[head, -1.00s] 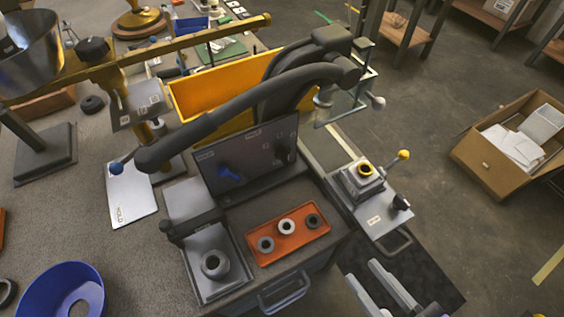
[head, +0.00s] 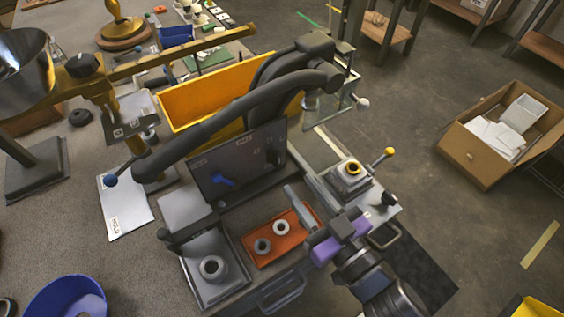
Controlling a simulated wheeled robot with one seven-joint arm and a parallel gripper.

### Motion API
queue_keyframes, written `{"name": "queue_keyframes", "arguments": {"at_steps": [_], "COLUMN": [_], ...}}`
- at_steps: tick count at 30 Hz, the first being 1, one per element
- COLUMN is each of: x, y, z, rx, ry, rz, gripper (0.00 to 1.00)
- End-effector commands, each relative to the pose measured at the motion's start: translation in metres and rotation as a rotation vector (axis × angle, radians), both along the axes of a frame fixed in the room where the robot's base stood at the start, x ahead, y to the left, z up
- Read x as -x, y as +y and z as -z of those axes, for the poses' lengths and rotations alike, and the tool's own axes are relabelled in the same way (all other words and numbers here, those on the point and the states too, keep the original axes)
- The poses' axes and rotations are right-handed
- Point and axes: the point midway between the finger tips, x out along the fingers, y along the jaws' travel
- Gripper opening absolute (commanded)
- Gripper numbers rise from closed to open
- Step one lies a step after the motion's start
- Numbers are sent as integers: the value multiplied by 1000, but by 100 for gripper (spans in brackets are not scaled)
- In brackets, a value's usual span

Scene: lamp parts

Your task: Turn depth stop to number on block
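I cannot tell for sure which part is the depth stop. A fixture plate (head: 335,197) at the right of the bench carries a stepped grey block (head: 349,183) with a yellow ring (head: 353,168) on top. A black knob (head: 389,199) sits at its front right, and a yellow ball handle (head: 389,152) stands behind. No number on the block is readable. My gripper (head: 296,205) reaches in from the lower right, left of the block and over the orange tray. One long grey finger shows clearly; the finger gap does not. A purple part (head: 326,251) shows at its body.
The orange tray (head: 262,262) shows two grey rings; its right end is partly covered by my gripper. A grey plate with a ring-shaped part (head: 212,268) lies left. A dark upright panel (head: 240,165) and a thick curved arm (head: 235,107) stand behind. A cardboard box (head: 470,160) sits at right.

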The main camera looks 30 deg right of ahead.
Motion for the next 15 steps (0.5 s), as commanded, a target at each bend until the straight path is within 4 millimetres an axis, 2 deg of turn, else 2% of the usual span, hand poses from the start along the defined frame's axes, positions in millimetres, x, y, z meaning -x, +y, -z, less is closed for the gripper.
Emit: {"name": "queue_keyframes", "arguments": {"at_steps": [15], "x": [-63], "y": [1], "z": [-2], "rx": [2], "ry": [1], "rz": [-2], "gripper": [35]}}
